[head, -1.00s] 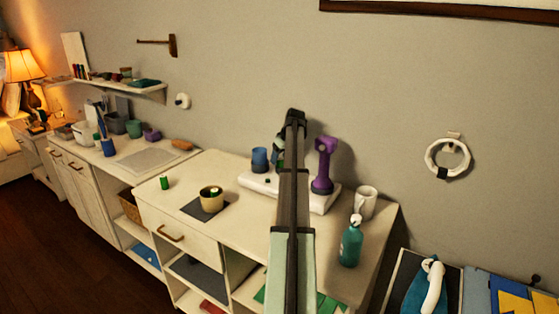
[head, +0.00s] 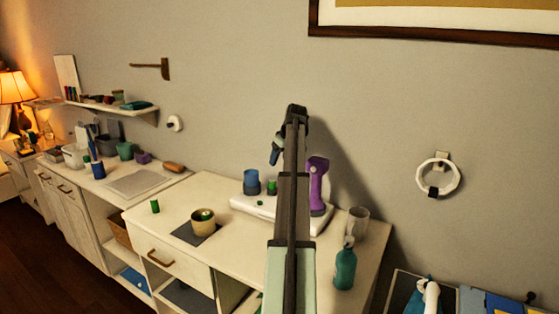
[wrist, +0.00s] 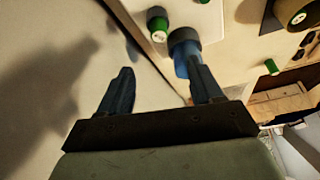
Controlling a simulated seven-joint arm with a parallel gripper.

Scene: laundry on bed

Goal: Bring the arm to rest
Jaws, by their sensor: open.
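My arm (head: 291,200) reaches up the middle of the head view, above the white cabinet top (head: 160,222). My gripper is at its far end, and a dark blue finger (head: 277,148) shows there on the left side. In the wrist view my gripper (wrist: 160,78) has its two dark blue fingers spread wide, with nothing held between them. The right finger overlaps a blue cup (wrist: 184,52) in the picture; contact cannot be seen.
The wall (head: 240,60) rises close behind.

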